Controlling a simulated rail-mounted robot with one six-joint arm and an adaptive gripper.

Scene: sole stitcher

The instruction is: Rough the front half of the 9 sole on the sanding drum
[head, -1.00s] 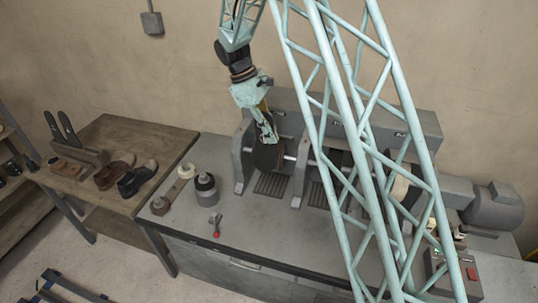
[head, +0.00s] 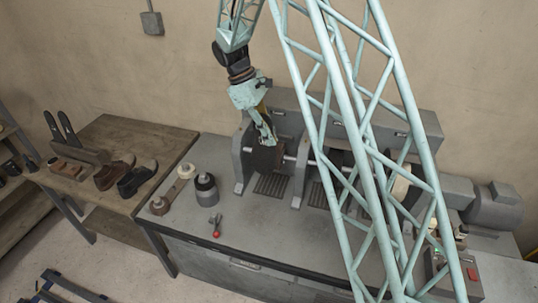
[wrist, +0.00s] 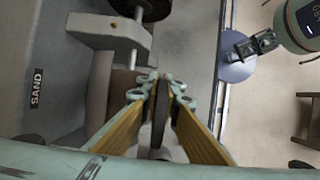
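My gripper (wrist: 162,82) is shut on a thin dark sole (wrist: 160,112), seen edge-on between its two yellow fingers in the wrist view. No size mark on the sole can be read. In the head view my gripper (head: 266,128) points down at the drum (head: 266,159) in the left bay of the grey machine. The sole is hard to make out there, and I cannot tell whether it touches the drum.
The machine's grey upright (head: 240,165) stands left of the drum. The wooden table (head: 165,150) at left holds shoes (head: 137,178) and two upright dark soles (head: 62,128). A motor (head: 495,205) is at right.

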